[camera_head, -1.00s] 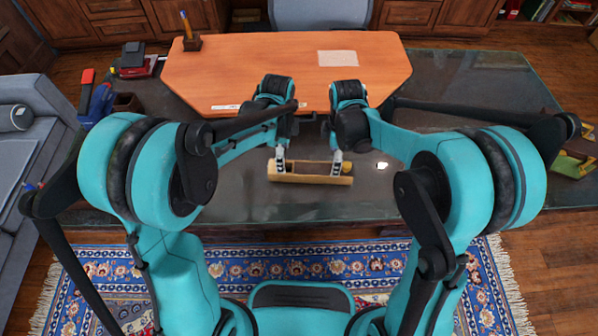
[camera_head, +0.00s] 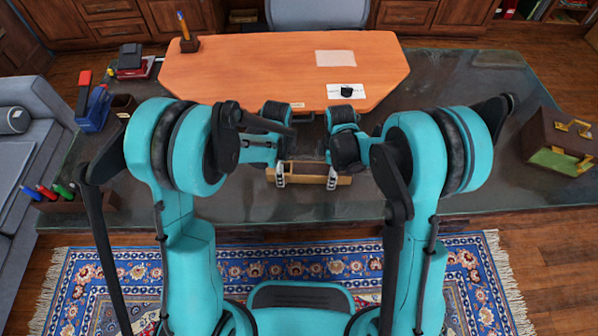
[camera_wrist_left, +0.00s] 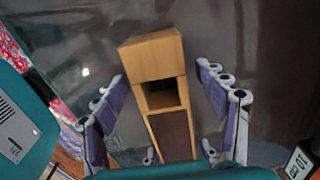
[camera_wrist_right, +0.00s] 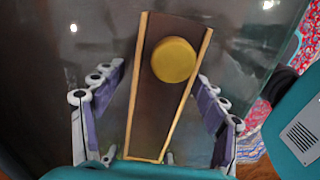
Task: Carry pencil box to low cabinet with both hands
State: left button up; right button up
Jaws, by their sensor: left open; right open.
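The pencil box, a long light wood tray (camera_head: 305,180), sits on the dark desk just in front of the orange desktop. My left gripper (camera_head: 280,178) is open at its left end. In the left wrist view the box (camera_wrist_left: 160,60) with a small square compartment lies between the spread fingers (camera_wrist_left: 168,110). My right gripper (camera_head: 332,180) is open near its right end. In the right wrist view the fingers (camera_wrist_right: 155,110) stand apart on both sides of the box (camera_wrist_right: 137,85), where a round yellow object (camera_wrist_right: 174,60) lies. Wooden drawer cabinets (camera_head: 405,17) stand at the back; which is the low cabinet I cannot tell.
The dark desk (camera_head: 440,180) is clear right of the box. A brown and green case (camera_head: 560,150) stands at the far right. A holder with coloured pens (camera_head: 75,203) and a blue and red item (camera_head: 92,108) are at left. A chair (camera_head: 320,14) stands behind the desk.

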pick_arm(q)
jog(key=shift+c, duration=0.3)
pick_arm(e)
jog(key=shift+c, duration=0.3)
pick_arm(q)
jog(key=c, duration=1.4)
pick_arm(e)
jog(key=c, duration=1.4)
pick_arm(q)
jog(key=shift+r, duration=0.1)
pick_arm(e)
jog(key=shift+r, duration=0.1)
jog(key=shift+c, duration=0.2)
